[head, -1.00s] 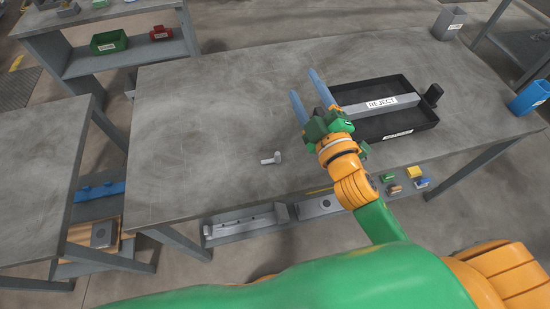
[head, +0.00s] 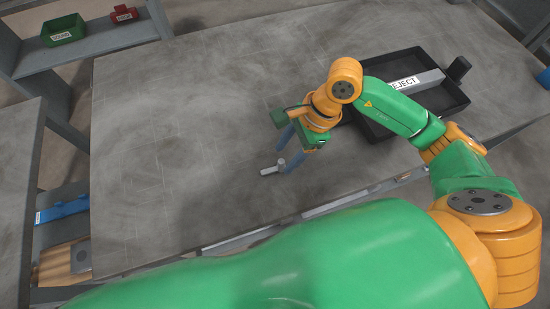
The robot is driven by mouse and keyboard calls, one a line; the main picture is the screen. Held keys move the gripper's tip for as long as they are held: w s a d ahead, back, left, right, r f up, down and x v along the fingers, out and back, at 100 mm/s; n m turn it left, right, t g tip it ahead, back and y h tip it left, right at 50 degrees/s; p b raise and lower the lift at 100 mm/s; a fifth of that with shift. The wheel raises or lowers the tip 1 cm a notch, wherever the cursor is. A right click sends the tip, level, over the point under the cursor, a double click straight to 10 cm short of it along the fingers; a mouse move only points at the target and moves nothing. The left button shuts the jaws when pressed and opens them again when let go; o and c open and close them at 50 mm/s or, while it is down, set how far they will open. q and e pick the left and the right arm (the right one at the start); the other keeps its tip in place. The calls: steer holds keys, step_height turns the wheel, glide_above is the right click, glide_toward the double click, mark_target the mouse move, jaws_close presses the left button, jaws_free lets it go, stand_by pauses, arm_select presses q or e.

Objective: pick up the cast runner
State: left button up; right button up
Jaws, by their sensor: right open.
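The cast runner (head: 268,171) is a small light-grey metal piece with a short stem and a rounder end, lying on the grey table. My right gripper (head: 285,157) comes down from the upper right with its two blue-grey fingers at the rounder end of the runner. The fingers are apart, one behind and one at the right of that end. I cannot tell whether either finger touches it. My left gripper is not in view.
A black tray (head: 463,104) with a grey bar labelled REJECT (head: 427,81) stands at the right of the table (head: 180,130). The table left of the runner is clear. A green bin (head: 64,29) and a red bin (head: 124,14) sit on a shelf at the upper left.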

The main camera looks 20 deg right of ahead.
mark_target(281, 161)
steer(key=x, duration=0.3)
steer(key=shift+s+a+f, duration=0.15)
steer(key=shift+a+f, duration=0.05)
steer(key=shift+w+f, duration=0.15)
steer(key=shift+w, duration=0.05)
steer(key=shift+s, duration=0.15)
jaws_close()
